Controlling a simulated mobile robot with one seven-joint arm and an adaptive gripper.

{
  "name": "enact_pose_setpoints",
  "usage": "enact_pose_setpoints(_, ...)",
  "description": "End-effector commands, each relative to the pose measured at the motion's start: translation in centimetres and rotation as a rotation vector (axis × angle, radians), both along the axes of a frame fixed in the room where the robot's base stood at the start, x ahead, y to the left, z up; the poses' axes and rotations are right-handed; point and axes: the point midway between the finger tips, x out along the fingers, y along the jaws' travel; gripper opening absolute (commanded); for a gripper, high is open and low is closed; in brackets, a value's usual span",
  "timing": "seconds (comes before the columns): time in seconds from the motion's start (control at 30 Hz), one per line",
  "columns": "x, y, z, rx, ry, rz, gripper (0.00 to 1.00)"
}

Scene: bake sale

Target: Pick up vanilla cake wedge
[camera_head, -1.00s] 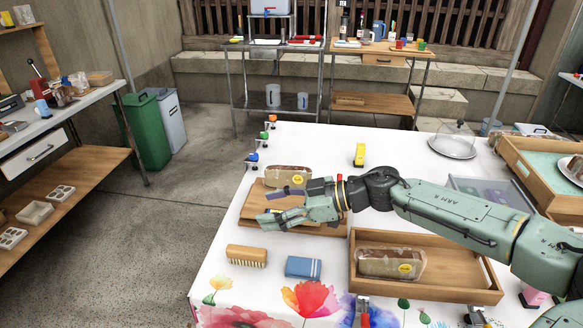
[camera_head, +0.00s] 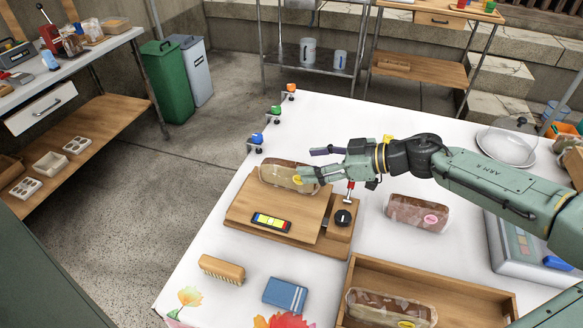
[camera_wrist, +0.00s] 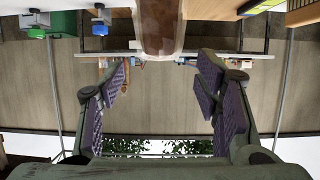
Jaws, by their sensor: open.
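I cannot pick out a vanilla cake wedge for certain in either view. My gripper (camera_head: 312,163) is open over the white table, its fingers pointing left at the right end of a wrapped loaf (camera_head: 285,176) with a yellow label. One finger overlaps that loaf in the picture; I cannot tell whether they touch. In the wrist view my gripper (camera_wrist: 162,75) is spread wide with nothing between the pads. A brown wrapped item (camera_wrist: 160,25) shows beyond the fingertips, cut off by the top edge.
A wooden board (camera_head: 245,215) carries a colour-striped device (camera_head: 271,222). A pink-labelled loaf (camera_head: 417,212) lies right of it. A wooden tray (camera_head: 455,286) holds another loaf (camera_head: 390,308). A brush (camera_head: 222,269) and blue book (camera_head: 285,294) lie in front. A domed plate (camera_head: 507,146) stands right.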

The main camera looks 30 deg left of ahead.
Motion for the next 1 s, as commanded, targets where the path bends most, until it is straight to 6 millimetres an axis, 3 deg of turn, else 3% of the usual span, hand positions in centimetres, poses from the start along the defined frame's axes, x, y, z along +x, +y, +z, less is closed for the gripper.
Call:
enact_pose_setpoints(0.53,-1.4,5.8,-2.3,0.001,0.001,0.002,0.57)
enact_pose_setpoints(0.87,-1.5,6.4,-2.8,-0.001,-0.001,-0.002,0.57)
enact_pose_setpoints(1.0,-1.5,6.4,-2.8,0.000,-0.001,-0.002,0.47)
